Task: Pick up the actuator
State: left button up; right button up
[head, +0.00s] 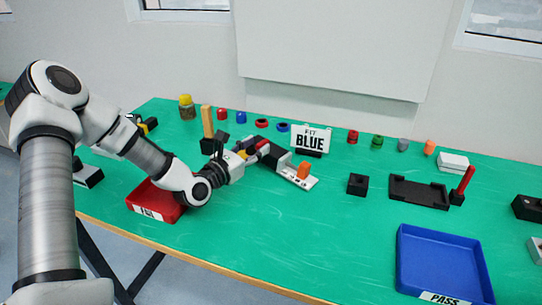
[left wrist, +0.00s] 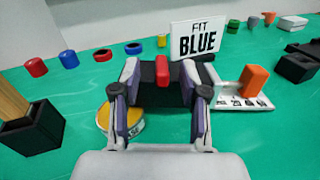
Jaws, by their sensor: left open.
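My left gripper (head: 256,150) is open over the middle of the green table. In the left wrist view its two fingers (left wrist: 161,78) stand apart, with a small red part (left wrist: 162,70) and dark body showing between or just beyond them. I cannot tell whether the fingers touch it. Which thing is the actuator is not certain. Just right of the fingers is a white plate (head: 307,183) bearing an upright orange block (head: 304,169); both also show in the left wrist view (left wrist: 256,82). A black block (head: 282,158) adjoins the plate. My right gripper is not in view.
A "FIT BLUE" sign (head: 311,139) stands behind the gripper. A red tray (head: 150,199) lies left, a blue "PASS" tray (head: 447,262) front right. A black holder (head: 418,191) is at right. Several small coloured parts line the back. The front middle is clear.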

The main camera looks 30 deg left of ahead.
aim_at(266, 139)
pick_arm(q)
jog(key=w, duration=0.4)
jog(key=shift+d, duration=0.35)
jog(key=shift+a, duration=0.1)
jog(key=shift+c, duration=1)
grip_shut()
